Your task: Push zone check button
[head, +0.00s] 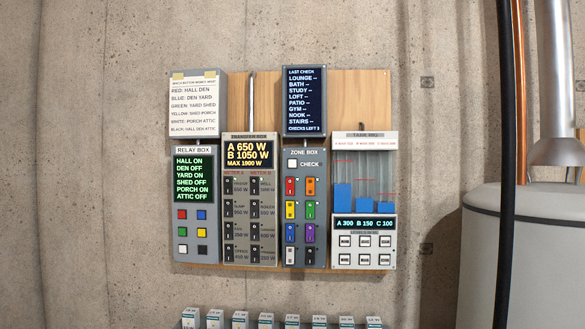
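The zone box (305,208) hangs on the wooden wall panel, between the transfer box and the tank box. Its check button (292,163) is a white square at the top left of the box, beside the word CHECK. Below it are coloured rocker switches in two columns, among them red, orange, yellow, green, blue and purple. The dark display (304,101) above reads LAST CHECK, with a list of rooms followed by dashes, and CHECKS LEFT 3. Neither of my grippers is in the head view.
The relay box (196,160) with coloured buttons is at the panel's left, under a paper note (194,105). The transfer box (250,200) is beside it. The tank box (364,225) is at the right. A grey tank (520,255) and pipes stand far right. Small labelled blocks (240,319) line the bottom.

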